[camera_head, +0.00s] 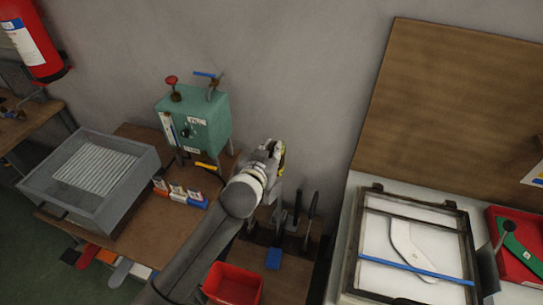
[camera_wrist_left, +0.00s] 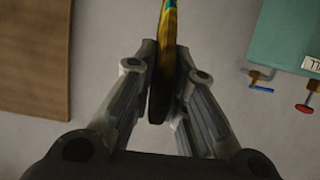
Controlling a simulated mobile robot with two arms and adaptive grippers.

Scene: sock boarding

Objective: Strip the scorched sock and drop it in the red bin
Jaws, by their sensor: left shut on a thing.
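My left gripper (camera_head: 273,150) is in the middle of the head view, raised in front of the grey wall. It is shut on a thin yellow sock (camera_head: 282,158), which shows at its far side. In the left wrist view the fingers (camera_wrist_left: 166,55) press on both sides of this sock (camera_wrist_left: 160,85), seen edge-on. It is yellow with dark brown scorching, and a bit of teal shows at the top edge. The red bin (camera_head: 232,284) stands at the bottom, right of my left forearm, below the gripper. My right gripper is not in view.
A green steam box (camera_head: 205,125) stands left of the gripper. A grey metal tray (camera_head: 60,195) is further left. Dark upright boards (camera_head: 311,207) and a blue block (camera_head: 273,258) are right of the arm. A framed white panel (camera_head: 370,240) lies at right.

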